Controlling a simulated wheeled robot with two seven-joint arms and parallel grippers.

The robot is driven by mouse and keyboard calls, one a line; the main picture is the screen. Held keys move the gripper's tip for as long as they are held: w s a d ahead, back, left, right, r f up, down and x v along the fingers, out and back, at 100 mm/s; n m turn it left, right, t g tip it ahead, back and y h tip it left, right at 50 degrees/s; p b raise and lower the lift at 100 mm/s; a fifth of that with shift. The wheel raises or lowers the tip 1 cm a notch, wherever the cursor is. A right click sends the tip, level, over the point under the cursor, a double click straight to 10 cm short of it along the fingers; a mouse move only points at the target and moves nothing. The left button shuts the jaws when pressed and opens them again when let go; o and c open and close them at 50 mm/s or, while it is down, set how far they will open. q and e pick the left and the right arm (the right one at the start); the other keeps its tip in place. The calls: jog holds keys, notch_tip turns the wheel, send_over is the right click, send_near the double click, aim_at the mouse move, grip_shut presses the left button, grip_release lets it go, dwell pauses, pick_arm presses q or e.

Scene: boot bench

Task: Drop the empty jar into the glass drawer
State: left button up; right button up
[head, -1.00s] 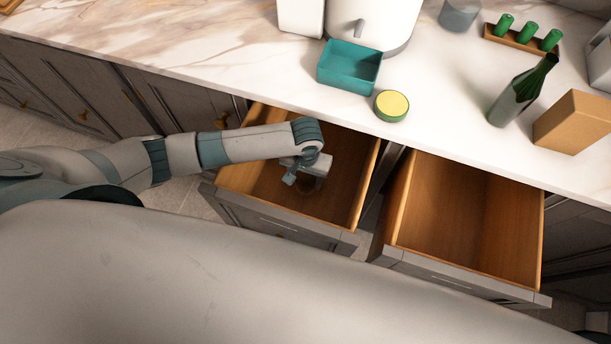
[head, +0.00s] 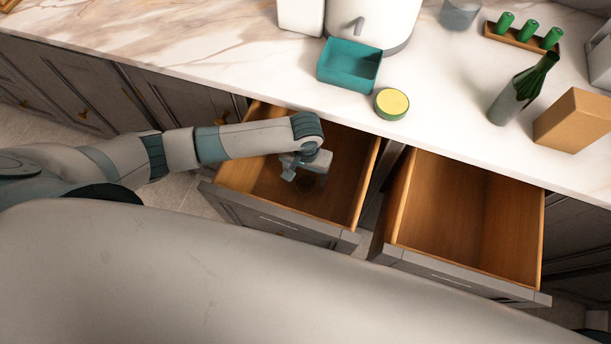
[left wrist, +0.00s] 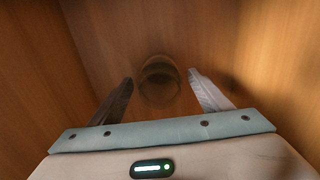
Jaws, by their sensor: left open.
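The empty jar, a clear glass one (left wrist: 159,84), is inside the left open drawer (head: 253,179), below my left gripper. In the head view the jar (head: 312,184) is faint and partly hidden by the gripper. My left gripper (head: 299,177) reaches down into this drawer. In the left wrist view its two fingers (left wrist: 160,84) are spread apart, with the jar seen between and beyond them. I cannot tell exactly how far the tips are from the jar. A second open drawer (head: 465,215) to the right is empty. No label shows which is the glass drawer. My right gripper is out of view.
On the counter above are a teal bin (head: 349,69), a yellow-topped round tin (head: 391,105), a green bottle (head: 522,91), a cardboard box (head: 574,122) and a wooden rack (head: 521,39) with green rolls. Wooden drawer walls surround my left gripper closely.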

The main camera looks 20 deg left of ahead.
pick_arm(q)
notch_tip(320, 180, up, 12)
jog(key=shift+f, duration=0.25)
jog(key=shift+d, duration=0.1)
dwell(0.9)
